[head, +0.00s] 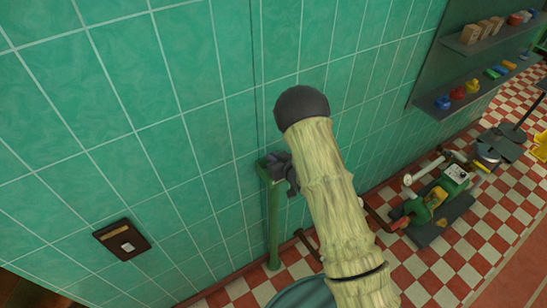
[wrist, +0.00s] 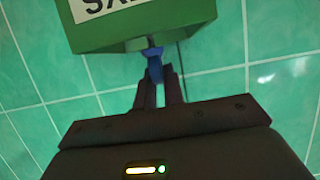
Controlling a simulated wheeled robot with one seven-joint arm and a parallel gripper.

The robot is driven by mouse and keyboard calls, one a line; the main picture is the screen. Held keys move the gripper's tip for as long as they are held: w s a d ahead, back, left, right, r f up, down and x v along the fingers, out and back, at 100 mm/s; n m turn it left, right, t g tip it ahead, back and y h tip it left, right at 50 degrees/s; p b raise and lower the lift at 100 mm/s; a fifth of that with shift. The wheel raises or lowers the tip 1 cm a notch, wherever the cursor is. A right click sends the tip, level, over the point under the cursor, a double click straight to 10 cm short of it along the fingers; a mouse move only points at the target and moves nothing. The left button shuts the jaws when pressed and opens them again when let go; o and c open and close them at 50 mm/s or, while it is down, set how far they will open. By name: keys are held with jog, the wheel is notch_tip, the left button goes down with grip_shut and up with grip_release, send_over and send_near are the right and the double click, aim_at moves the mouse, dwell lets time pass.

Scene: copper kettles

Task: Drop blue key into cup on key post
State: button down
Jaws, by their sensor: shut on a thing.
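My gripper (wrist: 158,76) is shut on a small blue key (wrist: 154,62) in the wrist view. The key's far end overlaps the near edge of a green cup (wrist: 110,42) with a white lettered label; I cannot tell whether it is inside, touching or just in front. In the head view, a green key post (head: 273,225) stands upright against the tiled wall. My dark gripper (head: 278,166) is at the post's top, largely hiding the cup. The key cannot be made out there.
A dark wall plate (head: 121,239) is at the lower left. Wall shelves (head: 478,85) hold coloured items at upper right. The green tiled wall is close behind the post.

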jog(key=shift+f+b, duration=0.5)
dwell(0.4)
jog(key=c, duration=1.4)
grip_release()
jog(key=p+v, duration=0.2)
jog(key=v, duration=1.5)
jog(key=shift+s+d, duration=0.15)
jog(key=shift+d, duration=0.05)
